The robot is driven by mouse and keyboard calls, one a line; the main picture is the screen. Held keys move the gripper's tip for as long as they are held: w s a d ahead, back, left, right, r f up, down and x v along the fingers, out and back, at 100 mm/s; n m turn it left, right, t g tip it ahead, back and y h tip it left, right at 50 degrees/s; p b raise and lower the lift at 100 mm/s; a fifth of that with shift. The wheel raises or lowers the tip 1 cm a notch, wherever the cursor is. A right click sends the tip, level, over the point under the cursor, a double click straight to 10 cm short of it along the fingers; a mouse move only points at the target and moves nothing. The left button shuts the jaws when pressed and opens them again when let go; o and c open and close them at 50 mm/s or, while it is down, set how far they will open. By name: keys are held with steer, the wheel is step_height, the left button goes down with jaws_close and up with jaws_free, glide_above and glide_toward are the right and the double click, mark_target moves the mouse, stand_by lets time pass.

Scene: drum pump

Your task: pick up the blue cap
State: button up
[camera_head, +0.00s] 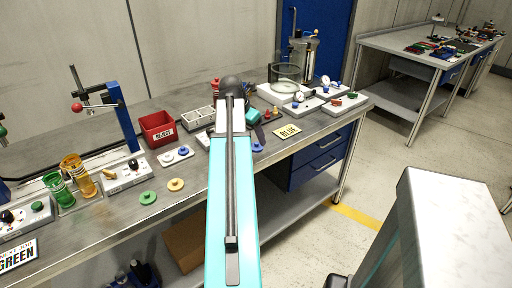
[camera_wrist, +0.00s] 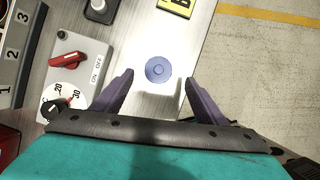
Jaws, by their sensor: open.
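The blue cap (camera_wrist: 158,69) is a small round disc with a raised centre, lying on the metal workbench in the wrist view. In the head view a blue cap (camera_head: 257,147) shows near the bench's front edge, just right of my arm. My gripper (camera_wrist: 158,82) is open, with its two dark purple fingers on either side of the cap and slightly short of it in the picture. The fingers look apart from the cap. The height of my gripper above it is hard to tell.
A control box with a red switch and dial (camera_wrist: 66,80) stands left of my gripper. A yellow BLUE sign (camera_head: 287,131) lies beyond the cap. A red bin (camera_head: 157,128), green disc (camera_head: 148,198) and yellow disc (camera_head: 176,184) are left of my arm. The bench edge is close.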

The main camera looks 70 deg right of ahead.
mark_target(255, 144)
steer(key=shift+f, duration=0.1)
steer(key=shift+p+x, duration=0.4)
steer(key=shift+x, duration=2.1)
steer(key=shift+w, duration=0.15)
steer(key=c, duration=1.1)
